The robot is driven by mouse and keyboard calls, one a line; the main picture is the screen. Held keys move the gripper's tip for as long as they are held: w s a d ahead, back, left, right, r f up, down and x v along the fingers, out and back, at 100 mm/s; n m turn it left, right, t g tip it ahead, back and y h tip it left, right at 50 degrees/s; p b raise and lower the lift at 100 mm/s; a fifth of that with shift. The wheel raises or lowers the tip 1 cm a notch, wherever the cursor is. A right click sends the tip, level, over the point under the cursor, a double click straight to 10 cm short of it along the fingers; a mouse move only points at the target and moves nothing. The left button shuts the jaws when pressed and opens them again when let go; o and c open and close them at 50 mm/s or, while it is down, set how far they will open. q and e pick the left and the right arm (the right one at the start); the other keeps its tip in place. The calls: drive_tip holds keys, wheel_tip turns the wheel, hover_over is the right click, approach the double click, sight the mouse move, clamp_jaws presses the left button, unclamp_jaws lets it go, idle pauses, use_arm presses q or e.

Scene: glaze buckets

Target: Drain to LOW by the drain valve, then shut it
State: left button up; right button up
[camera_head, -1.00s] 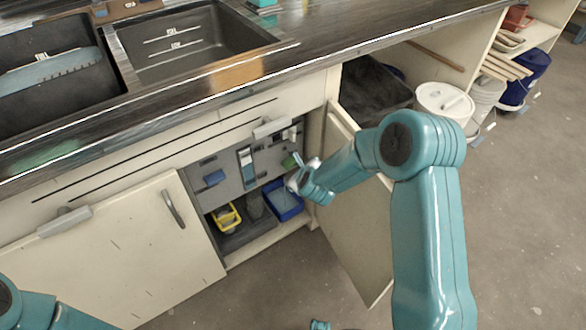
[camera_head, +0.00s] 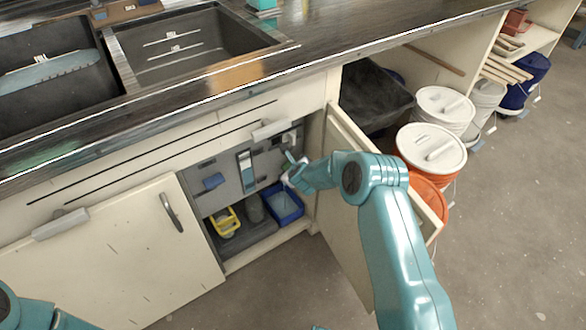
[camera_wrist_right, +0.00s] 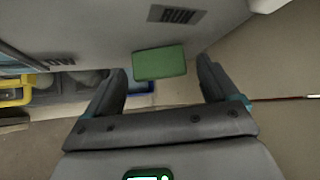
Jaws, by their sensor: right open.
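In the right wrist view, a flat green handle (camera_wrist_right: 160,62) sits between the open fingers of my right gripper (camera_wrist_right: 162,72), with no clear contact. A label reading RUN (camera_wrist_right: 178,16) is beyond it. In the head view, my right gripper (camera_head: 289,168) is at the panel's right side and hides the green handle. The gauge level is too small to read. My left gripper is out of view.
A yellow caddy (camera_head: 225,221) and a blue bin (camera_head: 283,205) stand in the cabinet. The open door (camera_head: 340,220) is beside my right arm. Two sink basins (camera_head: 190,45) are above, the left with bluish contents. Lidded buckets (camera_head: 432,147) stand right; the floor in front is clear.

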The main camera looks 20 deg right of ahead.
drive_tip(key=c, duration=1.1)
drive_tip(key=shift+o, duration=0.2)
use_arm(q)
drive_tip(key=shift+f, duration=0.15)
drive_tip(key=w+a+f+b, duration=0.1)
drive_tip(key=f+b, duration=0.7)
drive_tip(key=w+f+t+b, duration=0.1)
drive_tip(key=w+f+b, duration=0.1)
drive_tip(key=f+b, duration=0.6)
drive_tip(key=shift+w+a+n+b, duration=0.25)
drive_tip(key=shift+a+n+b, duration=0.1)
drive_tip(key=shift+b, duration=0.15)
use_arm(e)
drive_tip(key=shift+s+a+f+n+t+h, duration=0.1)
drive_tip(key=shift+a+f+n+t+h, duration=0.1)
drive_tip(key=shift+n+t+h, duration=0.85)
drive_tip(key=shift+w+a+f+n+t+h, duration=0.15)
drive_tip(key=shift+n+t+h, duration=0.4)
drive_tip(key=shift+n+h, duration=1)
drive_tip(key=shift+s+a+f+n+t+h, duration=0.2)
drive_tip(key=shift+n+t+h, duration=0.7)
drive_tip(key=shift+h, duration=0.6)
drive_tip(key=shift+d, duration=0.15)
